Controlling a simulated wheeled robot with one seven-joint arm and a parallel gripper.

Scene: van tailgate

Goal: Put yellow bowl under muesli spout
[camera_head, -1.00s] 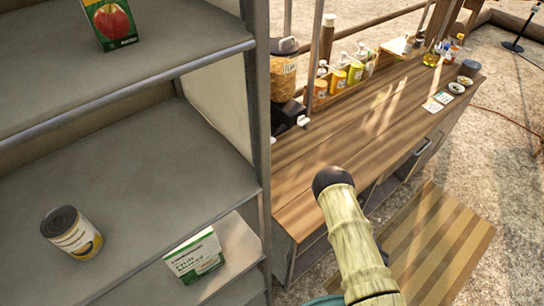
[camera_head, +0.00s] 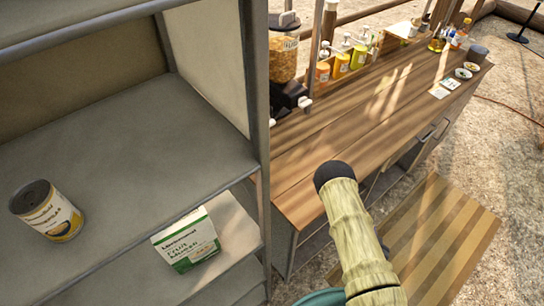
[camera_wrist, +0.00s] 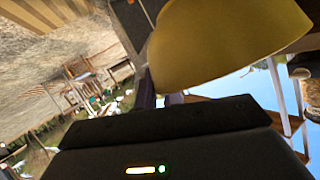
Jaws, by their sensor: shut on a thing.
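The yellow bowl (camera_wrist: 215,45) fills the upper right of the wrist view, close to the camera. My gripper (camera_wrist: 165,97) is shut on the bowl; its dark body lies across the bottom of that view and the fingers are mostly hidden. In the head view the bowl and my gripper do not show; only my arm is in sight. The muesli dispenser (camera_head: 284,50), a clear container of flakes on a black base, stands at the far left end of the wooden counter. Its spout is too small to make out clearly.
A metal shelf (camera_head: 110,150) at left holds a can (camera_head: 47,211) and a green-white box (camera_head: 187,240). Several bottles (camera_head: 342,64) line the counter's back. The wooden counter (camera_head: 345,130) is clear in front of them. A striped mat (camera_head: 440,235) lies on the ground.

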